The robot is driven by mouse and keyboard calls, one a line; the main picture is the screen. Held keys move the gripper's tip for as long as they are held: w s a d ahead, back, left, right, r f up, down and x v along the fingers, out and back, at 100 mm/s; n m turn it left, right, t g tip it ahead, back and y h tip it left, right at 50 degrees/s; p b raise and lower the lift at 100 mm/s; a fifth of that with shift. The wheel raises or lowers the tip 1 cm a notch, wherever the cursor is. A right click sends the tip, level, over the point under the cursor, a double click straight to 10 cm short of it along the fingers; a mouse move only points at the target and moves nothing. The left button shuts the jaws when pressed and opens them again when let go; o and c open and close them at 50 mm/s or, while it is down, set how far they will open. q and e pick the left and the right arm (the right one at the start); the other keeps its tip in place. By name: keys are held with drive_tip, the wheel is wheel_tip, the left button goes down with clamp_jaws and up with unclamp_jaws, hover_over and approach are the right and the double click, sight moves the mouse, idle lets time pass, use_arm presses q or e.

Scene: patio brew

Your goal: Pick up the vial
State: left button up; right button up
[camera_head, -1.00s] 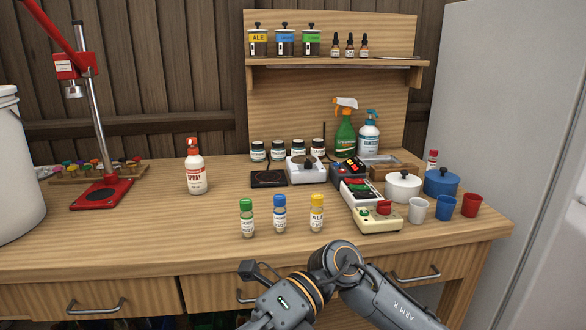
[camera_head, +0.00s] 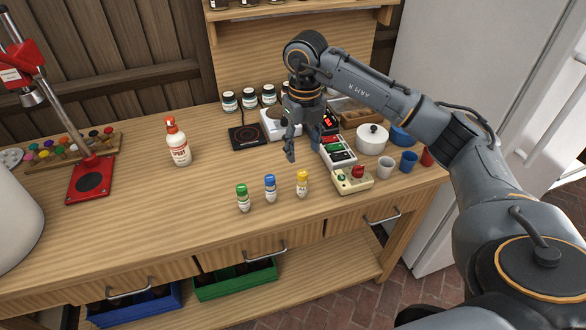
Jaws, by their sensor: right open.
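Three small vials stand upright in a row near the front of the wooden bench: a green-capped vial (camera_head: 243,199), a blue-capped vial (camera_head: 270,189) and a yellow-capped vial (camera_head: 302,185). My right gripper (camera_head: 302,147) points down above the bench, behind the blue-capped and yellow-capped vials in the picture. It is open and empty, with its fingers apart, and touches no vial. My left gripper is out of view.
A beige box with a red knob (camera_head: 353,180) stands right of the yellow-capped vial.

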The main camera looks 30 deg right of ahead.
sight(303, 173)
wheel_tip(303, 173, down, 8)
drive_tip(key=shift+f+p, duration=0.1)
drive_tip(key=shift+p, duration=0.55)
drive_tip(key=shift+s+f+p, duration=0.1)
drive_tip(key=shift+f+p, duration=0.25)
drive_tip(key=shift+f, duration=0.1)
wheel_tip(303, 173, down, 4)
drive_tip(key=shift+r+p, duration=0.15)
drive_tip(key=shift+p, duration=0.6)
drive_tip(key=shift+f, duration=0.45)
drive_tip(key=shift+c, duration=0.4)
clamp_jaws()
